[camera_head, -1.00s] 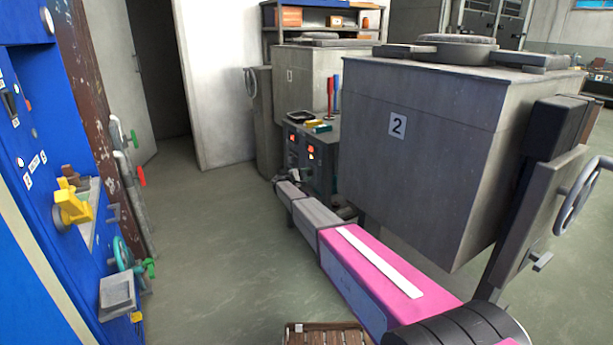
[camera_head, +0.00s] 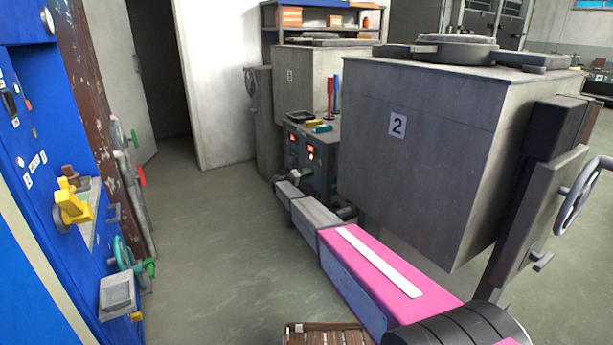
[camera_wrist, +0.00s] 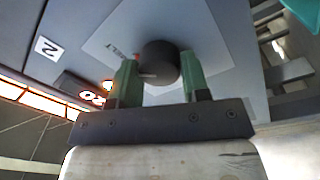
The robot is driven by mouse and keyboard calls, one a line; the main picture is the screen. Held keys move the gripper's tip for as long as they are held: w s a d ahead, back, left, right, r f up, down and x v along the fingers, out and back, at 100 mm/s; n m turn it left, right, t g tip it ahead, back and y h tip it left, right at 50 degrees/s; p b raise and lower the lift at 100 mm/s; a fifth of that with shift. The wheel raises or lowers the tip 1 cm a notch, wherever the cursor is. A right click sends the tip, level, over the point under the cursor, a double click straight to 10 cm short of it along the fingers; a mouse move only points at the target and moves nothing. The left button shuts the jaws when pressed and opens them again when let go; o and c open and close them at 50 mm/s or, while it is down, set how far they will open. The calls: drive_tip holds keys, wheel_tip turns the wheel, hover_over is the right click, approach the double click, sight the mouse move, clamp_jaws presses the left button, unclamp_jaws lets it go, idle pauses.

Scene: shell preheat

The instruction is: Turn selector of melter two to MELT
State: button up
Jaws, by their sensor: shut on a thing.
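Melter two is the big grey box (camera_head: 425,140) with a "2" label, right of centre in the head view. In the wrist view a round black selector knob (camera_wrist: 160,60) sits on a pale plate (camera_wrist: 120,35) with lettering that seems to read MELT to the knob's left. My gripper (camera_wrist: 158,76) has its two green fingers on either side of the knob and is shut on it. A small light mark shows on the knob's lower edge; which position it points at I cannot tell.
A "2" tag (camera_wrist: 47,47) and a lit orange indicator lie left of the knob. In the head view a control box (camera_head: 312,150) with orange displays stands behind my arm. A blue panel (camera_head: 50,130) with a yellow handle stands at left. The middle floor is clear.

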drive_tip(key=shift+m, duration=0.7)
drive_tip(key=o, duration=0.9)
drive_tip(key=shift+s+a, duration=0.1)
drive_tip(key=shift+a, duration=0.05)
drive_tip(key=v, duration=1)
drive_tip(key=shift+s+a, duration=0.15)
drive_tip(key=shift+a, duration=0.1)
